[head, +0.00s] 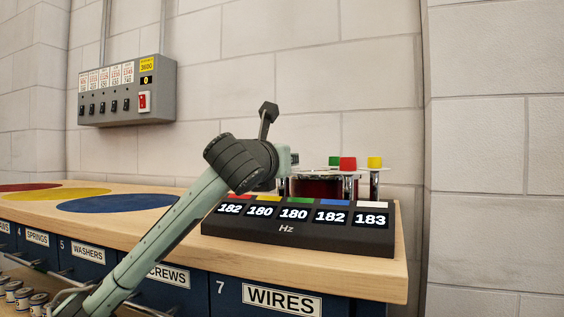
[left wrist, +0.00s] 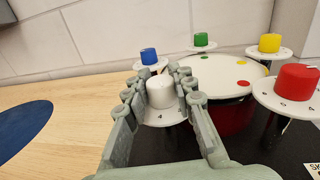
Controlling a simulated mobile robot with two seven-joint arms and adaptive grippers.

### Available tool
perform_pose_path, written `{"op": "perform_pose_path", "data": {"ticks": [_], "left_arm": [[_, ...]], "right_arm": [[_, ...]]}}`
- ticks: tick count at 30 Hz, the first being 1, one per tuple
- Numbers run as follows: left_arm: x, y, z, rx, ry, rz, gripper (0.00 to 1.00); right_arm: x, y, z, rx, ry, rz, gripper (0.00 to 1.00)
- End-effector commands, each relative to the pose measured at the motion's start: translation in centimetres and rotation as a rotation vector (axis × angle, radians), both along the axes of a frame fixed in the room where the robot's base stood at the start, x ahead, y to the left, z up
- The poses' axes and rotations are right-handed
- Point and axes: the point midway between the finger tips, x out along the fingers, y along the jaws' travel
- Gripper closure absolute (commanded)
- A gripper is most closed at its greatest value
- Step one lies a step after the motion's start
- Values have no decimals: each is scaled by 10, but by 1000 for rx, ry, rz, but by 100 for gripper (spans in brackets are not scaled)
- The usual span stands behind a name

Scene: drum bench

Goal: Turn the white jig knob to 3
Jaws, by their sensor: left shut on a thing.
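The white jig knob (left wrist: 160,93) sits on a round white dial plate with dark numbers in the left wrist view; a 4 shows on the near side of the plate. My left gripper (left wrist: 162,80) is shut on it, one finger on each side. I cannot make out a pointer mark on the knob. In the head view my left gripper (head: 290,160) is at the drum jig, and my wrist hides the white knob. The Hz display (head: 297,231) reads 182, 180, 180, 182, 183, with 183 under the white strip. My right gripper is not in view.
Red (left wrist: 297,85), yellow (left wrist: 270,43), green (left wrist: 201,39) and blue (left wrist: 149,56) knobs stand around the red drum (left wrist: 236,116) with its white top. The wooden bench (head: 130,226) holds coloured discs at left. A grey switch box (head: 126,92) hangs on the wall.

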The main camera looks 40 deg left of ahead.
Motion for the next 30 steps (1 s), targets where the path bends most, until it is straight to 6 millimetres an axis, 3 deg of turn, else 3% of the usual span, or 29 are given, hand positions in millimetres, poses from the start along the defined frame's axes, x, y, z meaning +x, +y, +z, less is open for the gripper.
{"op": "perform_pose_path", "data": {"ticks": [2,3,8,20,30], "left_arm": [[1,-2,-4,-1,8,-4,100],[1,-2,-4,-1,9,-4,72],[1,-1,-3,-1,6,-3,53],[-7,-4,-1,0,2,-3,53],[-70,-28,0,3,-1,-4,53]], "right_arm": [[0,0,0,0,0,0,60],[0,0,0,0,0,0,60],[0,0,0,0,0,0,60],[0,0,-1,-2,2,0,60],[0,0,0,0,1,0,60]]}}
